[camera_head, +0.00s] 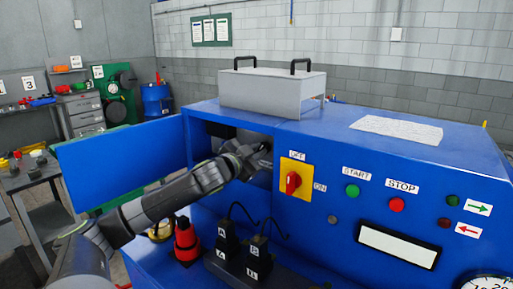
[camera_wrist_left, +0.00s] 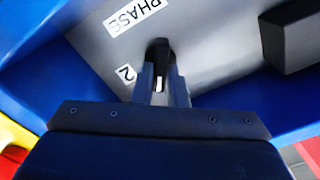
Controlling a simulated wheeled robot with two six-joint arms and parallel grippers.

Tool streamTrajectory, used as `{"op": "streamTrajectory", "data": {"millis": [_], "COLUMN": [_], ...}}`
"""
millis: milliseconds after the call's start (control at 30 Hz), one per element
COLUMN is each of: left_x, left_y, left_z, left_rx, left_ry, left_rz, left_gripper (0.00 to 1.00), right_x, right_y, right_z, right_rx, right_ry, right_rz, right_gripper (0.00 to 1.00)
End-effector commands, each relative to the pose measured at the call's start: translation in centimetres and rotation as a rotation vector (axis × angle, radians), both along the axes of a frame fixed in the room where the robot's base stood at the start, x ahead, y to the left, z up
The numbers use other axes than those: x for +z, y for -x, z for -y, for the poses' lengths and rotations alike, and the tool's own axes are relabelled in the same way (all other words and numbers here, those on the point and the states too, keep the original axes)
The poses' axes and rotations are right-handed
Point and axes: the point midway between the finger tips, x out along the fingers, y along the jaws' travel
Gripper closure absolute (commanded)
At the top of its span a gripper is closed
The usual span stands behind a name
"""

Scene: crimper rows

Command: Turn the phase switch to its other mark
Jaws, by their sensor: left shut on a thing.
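The phase switch (camera_wrist_left: 158,50) is a small dark knob on a grey panel (camera_wrist_left: 205,60) in the left wrist view. A white strip shows between the fingers and may be its pointer. A label reading PHASE (camera_wrist_left: 138,12) and a mark 2 (camera_wrist_left: 126,75) are on the panel beside it. My left gripper (camera_wrist_left: 161,82) is shut on the knob, its two fingers on either side of it. In the head view the left gripper (camera_head: 263,158) reaches into the open compartment of the blue machine, where the switch is hidden. My right gripper is not in view.
The blue compartment door (camera_head: 120,160) stands open at the left. A red rotary switch on a yellow plate (camera_head: 294,180) is just right of the opening. Black plugs (camera_head: 228,242) and a red-and-black item (camera_head: 186,243) stand below my arm. A dark block (camera_wrist_left: 291,32) juts from the panel.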

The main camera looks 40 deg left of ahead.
Motion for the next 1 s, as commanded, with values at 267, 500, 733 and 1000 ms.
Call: {"op": "streamTrajectory", "data": {"millis": [267,500,733,1000], "left_x": [0.1,-0.1,-0.2,-0.4], "left_y": [0.0,0.0,0.0,0.0], "left_z": [0.1,0.2,0.2,0.2], "left_rx": [0.000,0.000,0.000,0.000], "left_ry": [-0.259,-0.485,-0.688,-0.868], "left_rz": [-0.029,-0.054,-0.077,-0.097], "left_gripper": [1.00,1.00,1.00,1.00], "right_x": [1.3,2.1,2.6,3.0], "right_y": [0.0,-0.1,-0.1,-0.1], "right_z": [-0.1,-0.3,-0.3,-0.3], "right_rx": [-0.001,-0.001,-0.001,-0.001], "right_ry": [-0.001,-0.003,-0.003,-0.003], "right_rz": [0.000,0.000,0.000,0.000], "right_gripper": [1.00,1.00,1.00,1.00]}}
